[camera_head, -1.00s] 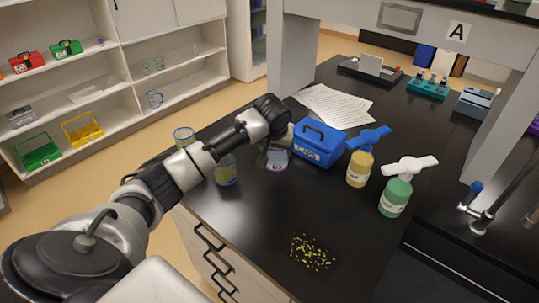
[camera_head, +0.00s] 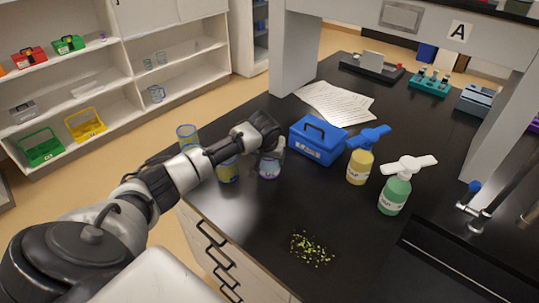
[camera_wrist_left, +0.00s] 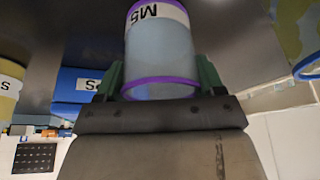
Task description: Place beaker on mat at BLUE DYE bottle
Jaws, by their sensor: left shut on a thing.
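My left gripper (camera_head: 272,146) is shut on a clear beaker (camera_head: 269,170) with a purple rim and a white label. The left wrist view shows the beaker (camera_wrist_left: 160,55) between the fingers, its label reading M5 upside down. In the head view it is over the black bench, left of the blue case; whether it touches the bench is unclear. A yellow bottle with a blue top (camera_head: 360,164) and a green bottle with a white top (camera_head: 395,192) stand to the right. Their labels are too small to read. I cannot make out a clear mat. My right gripper is not in view.
A blue case (camera_head: 318,143) stands between beaker and bottles. Two blue-rimmed containers (camera_head: 228,171) (camera_head: 187,135) are near the bench's left edge. A yellow speckled patch (camera_head: 312,249) lies in front. Papers (camera_head: 336,104) lie behind; a tap (camera_head: 475,207) is right.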

